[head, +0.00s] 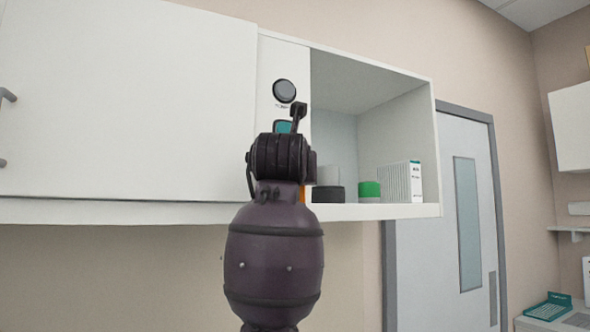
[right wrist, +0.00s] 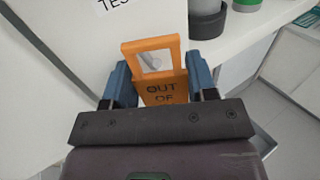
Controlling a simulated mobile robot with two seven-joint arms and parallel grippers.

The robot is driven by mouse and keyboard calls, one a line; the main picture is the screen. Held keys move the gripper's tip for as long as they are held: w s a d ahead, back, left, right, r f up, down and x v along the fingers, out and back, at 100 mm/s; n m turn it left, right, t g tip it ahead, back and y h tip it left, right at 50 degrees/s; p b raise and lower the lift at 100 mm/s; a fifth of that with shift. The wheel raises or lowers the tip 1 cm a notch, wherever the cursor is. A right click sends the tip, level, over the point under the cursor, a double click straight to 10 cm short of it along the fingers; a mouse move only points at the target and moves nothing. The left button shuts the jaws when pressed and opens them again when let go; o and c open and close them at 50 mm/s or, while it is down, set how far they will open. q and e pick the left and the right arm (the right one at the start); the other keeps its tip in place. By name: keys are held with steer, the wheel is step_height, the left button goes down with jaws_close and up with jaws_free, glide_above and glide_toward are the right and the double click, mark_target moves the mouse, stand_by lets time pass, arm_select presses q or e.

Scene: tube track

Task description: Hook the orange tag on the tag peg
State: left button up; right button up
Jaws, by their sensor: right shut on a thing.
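The orange tag (right wrist: 164,93) is a flat piece with a square opening at its top and dark lettering that reads "OUT OF". My right gripper (right wrist: 159,78) is shut on it, with a blue finger at each side. Through the opening a small pale grey rounded piece (right wrist: 153,62) shows, which looks like the tag peg; I cannot tell whether it passes through the opening or lies behind it. In the head view my right arm hides the gripper and nearly all of the tag; only a sliver of orange (head: 302,194) shows. My left gripper is in neither view.
A white wall cabinet (head: 130,100) has a narrow panel with a dark round dial (head: 284,91). To its right, an open shelf compartment (head: 385,125) holds a dark grey round container (head: 328,194), a green-lidded one (head: 369,190) and a white box (head: 401,183). A door stands further right.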

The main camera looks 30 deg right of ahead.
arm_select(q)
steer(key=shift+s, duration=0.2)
arm_select(e)
steer(key=shift+w+f, duration=0.35)
steer(key=shift+w, duration=0.1)
